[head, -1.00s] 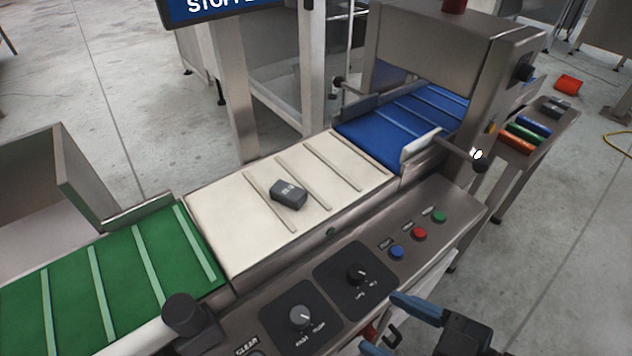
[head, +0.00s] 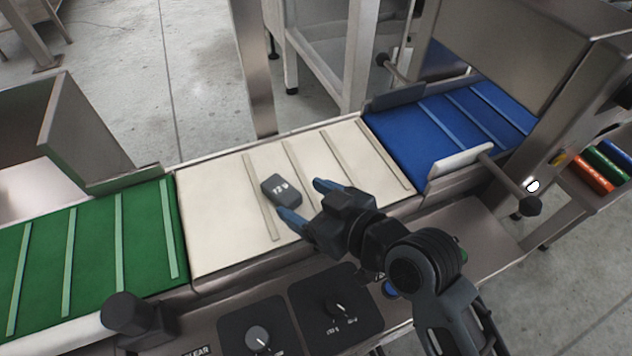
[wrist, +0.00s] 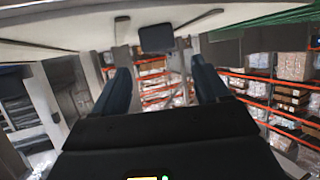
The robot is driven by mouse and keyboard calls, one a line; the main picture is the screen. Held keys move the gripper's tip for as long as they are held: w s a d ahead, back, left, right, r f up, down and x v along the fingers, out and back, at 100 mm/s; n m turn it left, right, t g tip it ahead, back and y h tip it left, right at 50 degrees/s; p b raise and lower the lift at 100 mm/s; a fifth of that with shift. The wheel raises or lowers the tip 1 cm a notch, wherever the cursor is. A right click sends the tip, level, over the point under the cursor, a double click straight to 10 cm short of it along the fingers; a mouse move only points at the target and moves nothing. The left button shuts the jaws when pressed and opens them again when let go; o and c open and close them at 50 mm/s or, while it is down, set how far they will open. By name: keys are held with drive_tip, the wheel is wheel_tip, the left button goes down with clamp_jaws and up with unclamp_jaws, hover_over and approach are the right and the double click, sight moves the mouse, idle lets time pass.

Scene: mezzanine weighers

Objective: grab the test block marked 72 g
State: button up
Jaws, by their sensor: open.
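The dark grey test block (head: 281,190), with white print that reads like 72 g, lies on the cream belt section (head: 215,215) between two raised cleats. My gripper (head: 302,203) is open over the front part of the cream belt, with blue fingertips. Its fingers point toward the block, which is just beyond the tips and not between them. In the wrist view the dark block (wrist: 156,38) shows ahead, centred between the two open fingers (wrist: 160,75). Nothing is held.
A green belt (head: 95,245) adjoins on the left and a blue belt (head: 450,125) on the right, with a white-edged guide and knobbed rod (head: 529,205). The control panel (head: 300,310) runs along the front. A dark knob post (head: 135,318) stands at the front left.

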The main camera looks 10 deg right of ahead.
sight(282, 189)
drive_tip(key=shift+w+a+f, duration=0.1)
drive_tip(key=shift+w+a, duration=0.2)
drive_tip(key=shift+w, duration=0.3)
drive_tip(key=shift+x, duration=0.85)
drive_tip(key=shift+s+f+x, duration=0.1)
drive_tip(key=shift+f+x, duration=0.05)
drive_tip(key=shift+x, duration=1.1)
drive_tip(key=shift+s+f+x, duration=0.1)
drive_tip(key=shift+f+x, duration=0.1)
drive_tip(key=shift+x, duration=1.1)
drive_tip(key=shift+s, duration=0.1)
drive_tip(key=c, duration=1.2)
drive_tip(key=shift+o, duration=0.2)
drive_tip(key=shift+r, duration=0.1)
drive_tip(key=shift+r, duration=0.1)
